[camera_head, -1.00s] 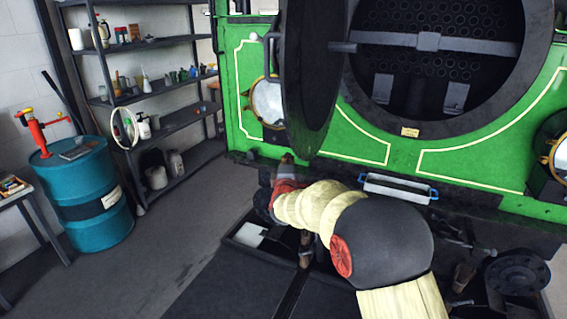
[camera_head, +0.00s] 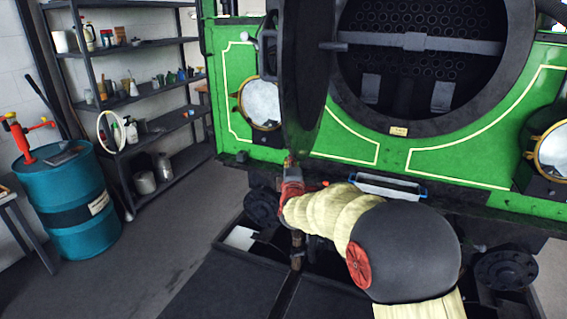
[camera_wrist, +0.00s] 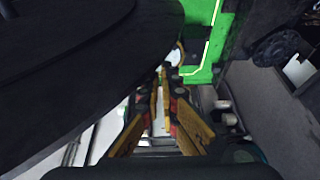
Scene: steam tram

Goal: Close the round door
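The round door (camera_head: 303,85) is a dark disc standing open, swung outward and seen almost edge-on at the left of the round boiler opening (camera_head: 415,60). The opening shows a plate full of tube holes. My gripper (camera_head: 291,160) is just below the door's lower edge; whether it touches the door I cannot tell. In the wrist view the door (camera_wrist: 80,70) fills the upper left as a dark curved slab beside my fingers. My gripper (camera_wrist: 161,95) shows two fingers apart with nothing visible held between them.
The green locomotive front (camera_head: 345,145) carries a headlamp (camera_head: 260,103) behind the door and another (camera_head: 552,150) at right. A blue-handled tray (camera_head: 380,187) sits below. A teal drum (camera_head: 62,200) and shelves (camera_head: 140,95) stand left. The floor (camera_head: 190,230) between is clear.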

